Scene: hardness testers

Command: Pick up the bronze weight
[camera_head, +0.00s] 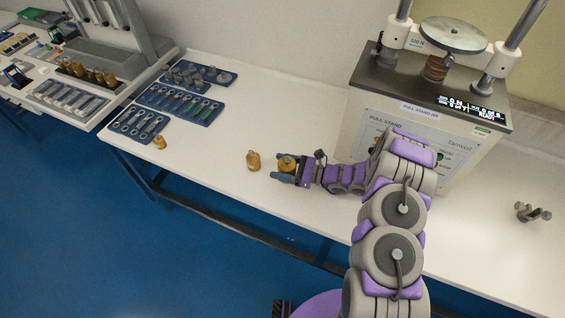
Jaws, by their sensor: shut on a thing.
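My gripper (281,171) reaches in from the right, low over the white table. Its blue-tipped fingers are shut on a bronze weight (287,163), which is partly hidden between them. I cannot tell whether this weight touches the table. A second bronze weight (253,161) stands upright on the table just left of my gripper, apart from it. A smaller bronze weight (159,142) stands farther left, near the table's front edge.
Blue trays (181,103) with metal parts lie on the table's left part. A pull stand tester (428,85) stands behind my arm. A small metal fixture (532,212) lies at the right. The table (255,112) is clear between trays and tester.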

